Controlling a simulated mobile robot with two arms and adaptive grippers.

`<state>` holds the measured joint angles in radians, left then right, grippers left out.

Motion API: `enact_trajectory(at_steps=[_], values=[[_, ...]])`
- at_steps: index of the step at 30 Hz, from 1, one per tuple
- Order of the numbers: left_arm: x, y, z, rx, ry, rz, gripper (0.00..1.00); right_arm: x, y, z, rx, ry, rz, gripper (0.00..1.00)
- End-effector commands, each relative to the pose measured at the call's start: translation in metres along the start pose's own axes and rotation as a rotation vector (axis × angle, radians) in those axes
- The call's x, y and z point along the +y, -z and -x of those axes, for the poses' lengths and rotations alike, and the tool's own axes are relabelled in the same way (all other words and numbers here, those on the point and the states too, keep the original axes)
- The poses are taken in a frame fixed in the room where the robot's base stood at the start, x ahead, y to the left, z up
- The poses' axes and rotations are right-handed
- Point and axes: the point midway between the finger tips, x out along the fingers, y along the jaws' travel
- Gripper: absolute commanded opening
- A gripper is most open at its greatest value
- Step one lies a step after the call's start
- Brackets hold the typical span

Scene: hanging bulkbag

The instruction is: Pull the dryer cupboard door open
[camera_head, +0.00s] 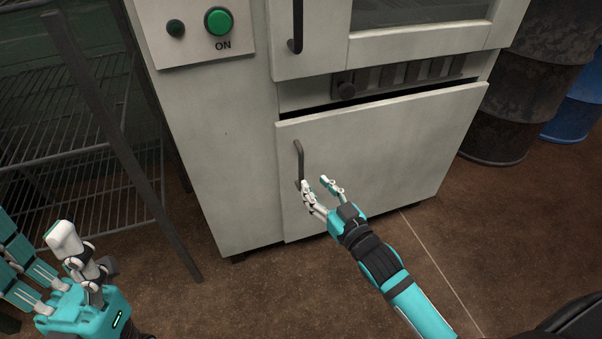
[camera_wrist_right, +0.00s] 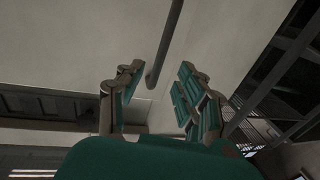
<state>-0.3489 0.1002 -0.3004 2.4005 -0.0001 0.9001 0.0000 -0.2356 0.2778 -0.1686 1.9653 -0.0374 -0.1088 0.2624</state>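The dryer cupboard door (camera_head: 390,150) is the pale lower panel of the dryer, with a dark gap along its top edge. Its dark vertical bar handle (camera_head: 299,160) is near the door's left edge. My right gripper (camera_head: 316,184) is at the handle's lower end, fingers apart, one finger overlapping the handle. In the right wrist view the handle bar (camera_wrist_right: 170,45) runs down between the two parted fingers (camera_wrist_right: 158,82); I cannot tell whether they touch it. My left gripper (camera_head: 40,238) is at the lower left, fingers apart and empty, away from the dryer.
An upper door with its own handle (camera_head: 296,25) and window is above. A green ON button (camera_head: 218,21) is at the upper left. A wire rack (camera_head: 80,130) stands left. A dark drum (camera_head: 515,95) and a blue drum (camera_head: 580,105) stand right. The floor in front is clear.

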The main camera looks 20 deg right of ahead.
Motion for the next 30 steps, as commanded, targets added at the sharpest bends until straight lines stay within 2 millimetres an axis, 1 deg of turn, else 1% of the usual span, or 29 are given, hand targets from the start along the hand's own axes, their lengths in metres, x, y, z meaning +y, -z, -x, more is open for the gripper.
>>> enact_trajectory(at_steps=[1,3,6,9,12,15,23,24,30], values=[[0.000,-0.002,0.007,0.003,-0.001,0.000,0.60,0.000,-0.002,-0.013,0.005,0.001,0.000,0.36],[0.000,-0.003,0.008,0.009,-0.004,-0.001,0.60,0.000,-0.002,-0.027,0.005,0.001,0.000,0.36],[0.000,-0.004,0.002,0.035,-0.013,-0.005,0.60,-0.001,-0.002,-0.045,0.003,0.001,0.000,0.36],[0.000,-0.005,-0.001,0.048,-0.019,-0.007,0.60,0.000,-0.002,-0.059,0.002,0.000,0.000,0.36],[0.000,-0.006,-0.003,0.058,-0.024,-0.008,0.60,0.000,-0.002,-0.069,0.001,0.000,0.000,0.36],[0.000,-0.006,-0.005,0.063,-0.026,-0.009,0.60,0.000,-0.001,-0.073,0.000,0.001,0.000,0.36],[0.000,-0.006,-0.006,0.063,-0.026,-0.009,0.60,-0.001,-0.001,-0.075,-0.001,0.001,-0.001,0.36],[0.000,-0.006,-0.006,0.063,-0.026,-0.009,0.60,-0.001,0.000,-0.075,-0.001,0.001,-0.001,0.35],[0.000,-0.006,-0.006,0.064,-0.026,-0.008,0.60,0.000,0.000,-0.075,-0.001,0.000,-0.001,0.09]])
